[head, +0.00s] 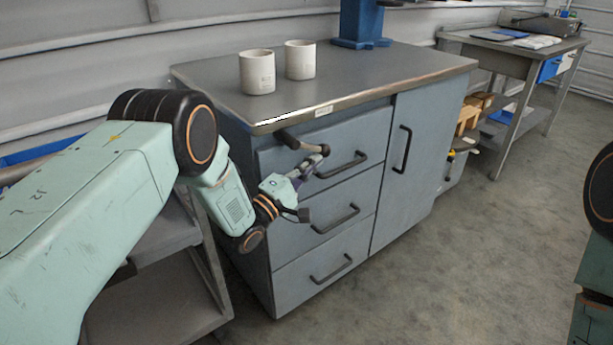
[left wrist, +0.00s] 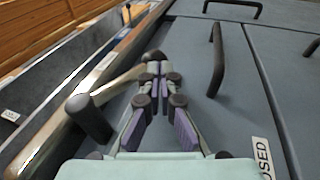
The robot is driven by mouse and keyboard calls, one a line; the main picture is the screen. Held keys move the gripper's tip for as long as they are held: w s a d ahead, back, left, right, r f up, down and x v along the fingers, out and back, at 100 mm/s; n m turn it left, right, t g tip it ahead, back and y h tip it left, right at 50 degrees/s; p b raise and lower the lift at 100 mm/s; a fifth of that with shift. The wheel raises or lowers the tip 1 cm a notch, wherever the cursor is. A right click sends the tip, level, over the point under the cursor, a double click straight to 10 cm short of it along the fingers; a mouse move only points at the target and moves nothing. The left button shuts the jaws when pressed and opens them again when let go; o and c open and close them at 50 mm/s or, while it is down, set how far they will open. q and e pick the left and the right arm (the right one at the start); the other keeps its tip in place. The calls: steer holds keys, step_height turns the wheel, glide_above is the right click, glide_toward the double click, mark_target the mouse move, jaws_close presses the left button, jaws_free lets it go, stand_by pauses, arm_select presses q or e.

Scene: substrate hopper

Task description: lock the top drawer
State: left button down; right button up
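My left gripper (head: 318,160) is at the lever's far end, fingertips (left wrist: 159,68) together. Whether they touch or pinch the lever is unclear. My right gripper is out of view.
Two white cups (head: 258,72) (head: 300,60) stand on the countertop (head: 400,72). Two lower drawers (head: 330,212) and a door (head: 418,150) look shut. A workbench (head: 520,50) stands at right. Floor in front is clear.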

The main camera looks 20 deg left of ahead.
mark_target(320, 153)
arm_select(q)
steer(key=shift+w+d+r+p, duration=0.25)
steer(key=shift+w+d+r, duration=0.1)
steer(key=shift+w+r, duration=0.2)
steer(key=shift+w+d+r+p, duration=0.25)
steer(key=shift+w+d+r, duration=0.1)
steer(key=shift+w+r, duration=0.2)
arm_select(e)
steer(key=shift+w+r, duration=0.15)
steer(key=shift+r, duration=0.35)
